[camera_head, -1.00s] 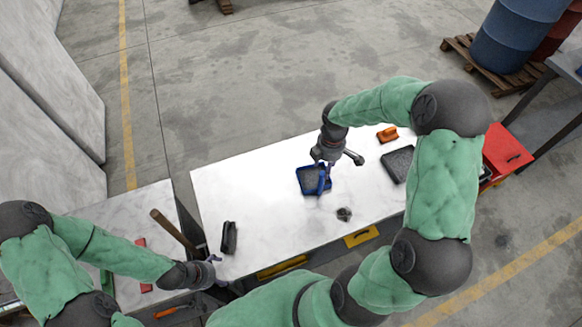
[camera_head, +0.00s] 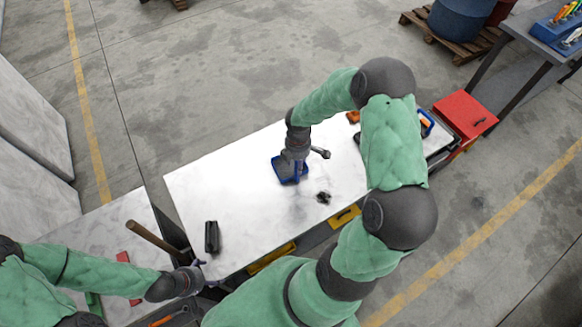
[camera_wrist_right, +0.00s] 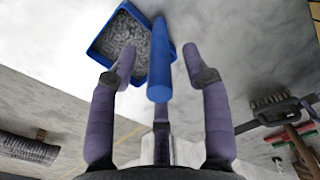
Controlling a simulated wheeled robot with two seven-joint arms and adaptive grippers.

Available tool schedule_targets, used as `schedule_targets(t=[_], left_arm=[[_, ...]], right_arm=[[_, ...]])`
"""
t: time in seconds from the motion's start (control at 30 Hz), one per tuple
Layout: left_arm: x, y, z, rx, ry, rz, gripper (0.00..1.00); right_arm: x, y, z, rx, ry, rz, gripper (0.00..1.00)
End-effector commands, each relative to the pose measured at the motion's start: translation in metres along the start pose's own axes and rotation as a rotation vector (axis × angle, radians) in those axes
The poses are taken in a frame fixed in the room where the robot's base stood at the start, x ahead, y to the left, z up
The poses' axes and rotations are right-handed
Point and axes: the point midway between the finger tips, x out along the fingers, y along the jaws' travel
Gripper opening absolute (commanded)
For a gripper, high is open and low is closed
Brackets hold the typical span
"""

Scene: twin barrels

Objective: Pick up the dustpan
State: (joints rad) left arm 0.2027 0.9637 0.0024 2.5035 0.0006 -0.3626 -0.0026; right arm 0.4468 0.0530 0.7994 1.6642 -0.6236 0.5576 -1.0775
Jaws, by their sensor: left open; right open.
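The blue dustpan (camera_head: 281,176) lies on the white table, with its grey-speckled pan and round blue handle clear in the right wrist view (camera_wrist_right: 158,62). My right gripper (camera_head: 297,174) is over the dustpan and partly hides it in the head view. In the right wrist view its purple fingers (camera_wrist_right: 163,68) are open, spread to either side of the handle. Whether they touch it I cannot tell. My left gripper (camera_head: 204,272) is open and empty at the front left corner of the white table.
A black object (camera_head: 212,237) and a small dark object (camera_head: 323,198) lie on the white table (camera_head: 235,185). A red toolbox (camera_head: 465,113) is at right. The table's left part is mostly clear.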

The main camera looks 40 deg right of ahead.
Motion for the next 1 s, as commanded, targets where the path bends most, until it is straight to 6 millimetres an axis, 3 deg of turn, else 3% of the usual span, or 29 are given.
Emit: schedule_targets(t=[0.1, 0.37, 0.53, 1.0], left_arm=[[0.002, -0.001, 0.000, 0.000, 0.000, 0.000, 0.86], [0.002, -0.001, 0.000, 0.000, 0.000, 0.000, 0.86], [0.002, -0.001, 0.000, 0.000, 0.000, 0.000, 0.86], [0.001, -0.001, 0.000, 0.000, 0.000, 0.000, 0.86]], right_arm=[[0.016, 0.000, 0.000, 0.001, 0.000, -0.002, 0.49], [0.018, 0.001, 0.000, 0.001, 0.000, 0.001, 0.49], [0.018, 0.000, 0.000, 0.001, 0.000, 0.001, 0.01], [0.015, 0.001, 0.000, 0.001, 0.000, 0.002, 0.00]])
